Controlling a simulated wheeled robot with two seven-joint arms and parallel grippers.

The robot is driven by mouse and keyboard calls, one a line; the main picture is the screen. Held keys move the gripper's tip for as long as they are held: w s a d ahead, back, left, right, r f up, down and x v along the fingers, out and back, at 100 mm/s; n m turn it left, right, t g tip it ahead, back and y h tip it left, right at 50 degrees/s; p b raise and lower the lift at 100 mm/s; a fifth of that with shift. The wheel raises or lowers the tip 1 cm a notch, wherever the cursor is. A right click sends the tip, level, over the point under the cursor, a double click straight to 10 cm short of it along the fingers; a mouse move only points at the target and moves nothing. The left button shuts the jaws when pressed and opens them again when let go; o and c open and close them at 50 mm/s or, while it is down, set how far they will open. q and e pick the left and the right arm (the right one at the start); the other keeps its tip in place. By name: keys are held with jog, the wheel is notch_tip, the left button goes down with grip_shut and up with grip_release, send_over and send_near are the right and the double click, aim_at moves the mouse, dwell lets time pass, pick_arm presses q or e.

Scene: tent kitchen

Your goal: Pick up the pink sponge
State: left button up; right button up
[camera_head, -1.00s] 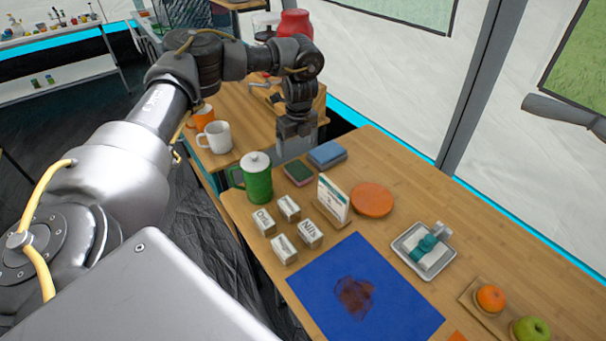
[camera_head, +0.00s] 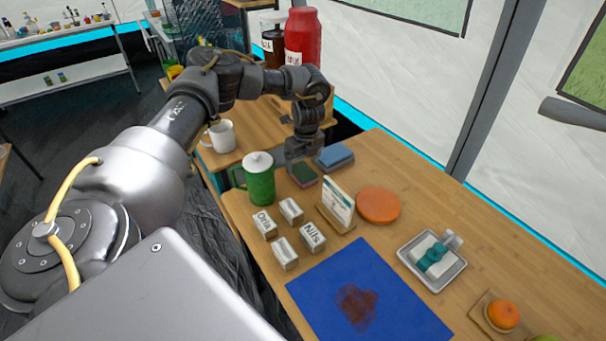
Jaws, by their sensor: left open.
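A small sponge with a dark green top and pinkish sides (camera_head: 303,176) lies near the far left end of the wooden table. A blue sponge (camera_head: 336,157) lies just to its right and behind. My left gripper (camera_head: 304,157) points down at the far side of the green-topped sponge, close to both sponges. It is open, with nothing seen between its fingers. Its tips are small here, and I cannot tell whether they touch a sponge. My right gripper is not in view.
A green pitcher (camera_head: 259,182) stands left of the sponges. A sign holder (camera_head: 338,203), an orange disc (camera_head: 378,205) and several white name blocks (camera_head: 312,237) are nearer. A white mug (camera_head: 221,136) and a red jar (camera_head: 302,40) stand farther back.

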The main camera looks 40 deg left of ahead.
aim_at(303, 171)
pick_arm(q)
jog(key=shift+w+a+f+p, duration=0.15)
jog(key=shift+f, duration=1.15)
jog(key=shift+w+a+f+p, duration=0.1)
jog(key=shift+a+f+p, duration=0.05)
jog(key=shift+f, duration=1.15)
jog(key=c, duration=1.1)
